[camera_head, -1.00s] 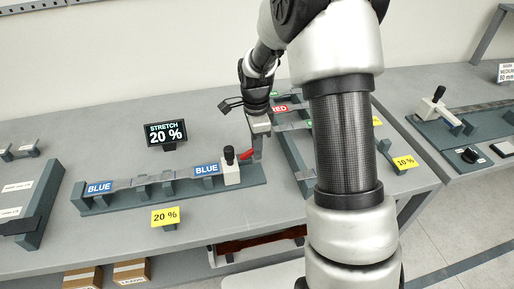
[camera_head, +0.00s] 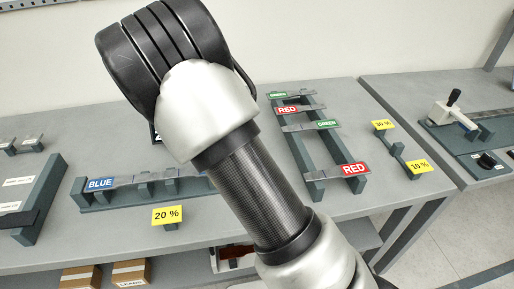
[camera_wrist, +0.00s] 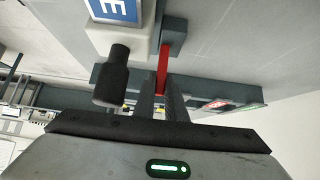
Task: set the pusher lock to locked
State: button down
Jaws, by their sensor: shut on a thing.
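The pusher lock shows as a red lever (camera_wrist: 163,65) in the wrist view, running from a grey post (camera_wrist: 173,35) towards my gripper. My gripper (camera_wrist: 161,86) is shut on the red lever, its two dark fingers close around the lever's near end. Left of it is the white pusher block (camera_wrist: 143,45) with a blue label (camera_wrist: 118,8) and a black knob (camera_wrist: 112,72). In the head view my arm hides the lock, the pusher block and my gripper. The left part of the grey rig (camera_head: 95,206) shows there with a BLUE label (camera_head: 100,184).
A yellow 20 % card (camera_head: 167,215) stands in front of the rig. A rack (camera_head: 299,165) with red- and green-labelled strips stands to the right, beside yellow cards (camera_head: 419,166). A second bench (camera_head: 490,165) at far right carries another rig with a black-knobbed block (camera_head: 452,110).

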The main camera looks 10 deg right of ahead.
jog(key=shift+a+h+b, duration=0.4)
jog(key=shift+h, duration=0.35)
jog(key=shift+a+h+b, duration=0.35)
jog(key=shift+h+b, duration=0.05)
jog(key=shift+h, duration=0.35)
jog(key=c, duration=1.8)
grip_release()
jog(key=shift+r, duration=0.1)
